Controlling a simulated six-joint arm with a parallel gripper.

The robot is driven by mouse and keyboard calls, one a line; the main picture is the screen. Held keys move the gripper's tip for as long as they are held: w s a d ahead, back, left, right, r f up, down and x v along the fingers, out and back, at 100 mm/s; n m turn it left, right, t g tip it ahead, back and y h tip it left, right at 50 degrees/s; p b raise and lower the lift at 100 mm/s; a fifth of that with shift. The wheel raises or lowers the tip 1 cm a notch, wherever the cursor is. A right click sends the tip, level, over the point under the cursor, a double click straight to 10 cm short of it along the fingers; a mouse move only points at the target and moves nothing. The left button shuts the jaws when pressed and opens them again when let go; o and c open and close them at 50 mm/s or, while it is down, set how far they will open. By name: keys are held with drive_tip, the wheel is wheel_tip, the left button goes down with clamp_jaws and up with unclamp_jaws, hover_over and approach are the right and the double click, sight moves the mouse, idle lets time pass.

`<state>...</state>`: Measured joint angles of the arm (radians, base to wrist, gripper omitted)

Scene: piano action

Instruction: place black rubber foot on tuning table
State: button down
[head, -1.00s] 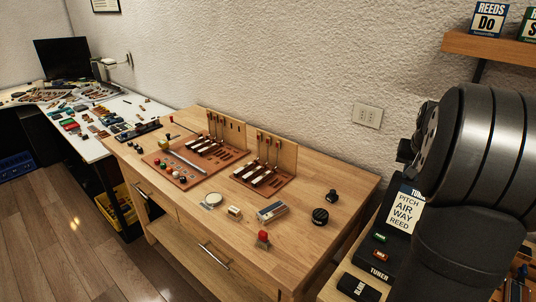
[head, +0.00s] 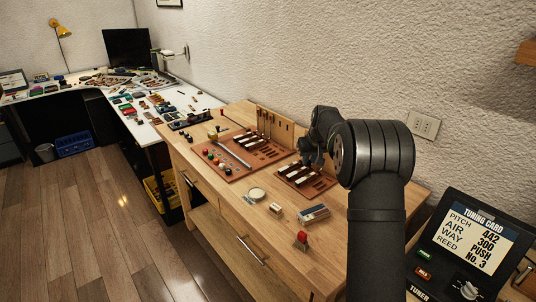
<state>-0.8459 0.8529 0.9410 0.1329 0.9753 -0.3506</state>
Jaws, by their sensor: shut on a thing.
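My gripper (head: 313,155) is small and dark in the head view, at the end of my bent arm, over the right-hand reed board (head: 306,182) on the wooden workbench (head: 262,227). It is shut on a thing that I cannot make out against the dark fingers. I cannot see a separate black rubber foot; my arm covers the right part of the bench. A tuner (head: 466,250) with a tuning card screen stands at the lower right. I cannot tell which surface is the tuning table.
The left reed board (head: 235,158) lies beside the right one. A round tin (head: 256,194), a small wooden block (head: 276,209), a silver-topped block (head: 314,213) and a red-capped piece (head: 301,240) stand near the front. Bench surface around these is clear.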

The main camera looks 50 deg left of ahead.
hover_over(273, 180)
drive_tip(key=d, duration=0.2)
drive_tip(key=f, duration=0.5)
drive_tip(key=s+f, duration=0.1)
drive_tip(key=f, duration=0.1)
drive_tip(key=shift+a+f, duration=0.25)
drive_tip(key=shift+f, duration=2)
drive_tip(key=shift+f, duration=0.15)
drive_tip(key=c, duration=1.3)
unclamp_jaws()
drive_tip(key=shift+c, duration=0.2)
drive_tip(key=shift+w, duration=0.1)
drive_tip(key=v, duration=1.1)
drive_tip(key=shift+d+r, duration=0.2)
drive_tip(key=shift+r, duration=0.45)
drive_tip(key=shift+c, duration=0.9)
